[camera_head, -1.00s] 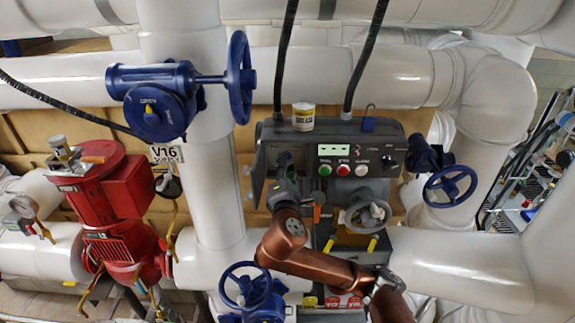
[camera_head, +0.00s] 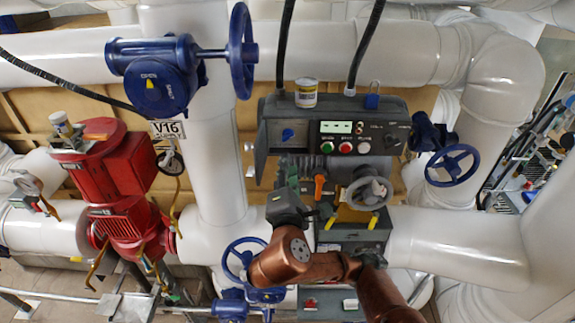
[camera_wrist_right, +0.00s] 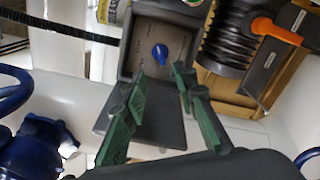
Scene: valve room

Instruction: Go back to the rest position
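My right gripper (camera_head: 308,196) is in front of the machine, below the grey control panel (camera_head: 393,107). In the right wrist view its green-padded fingers (camera_wrist_right: 161,84) are spread apart with nothing between them. Beyond the fingers, a blue knob (camera_wrist_right: 160,53) sits in an open recessed box, with a grey flap (camera_wrist_right: 165,128) hanging below it. The blue knob also shows in the head view (camera_head: 287,135), at the panel's left, clear of the gripper. My left gripper is not in view.
An orange-handled lever (camera_head: 319,187) and a grey handwheel (camera_head: 369,193) are close to the right gripper. A blue handwheel (camera_head: 245,258) stands beside my right arm. White pipes (camera_head: 215,180) and a red pump (camera_head: 112,170) are to the left.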

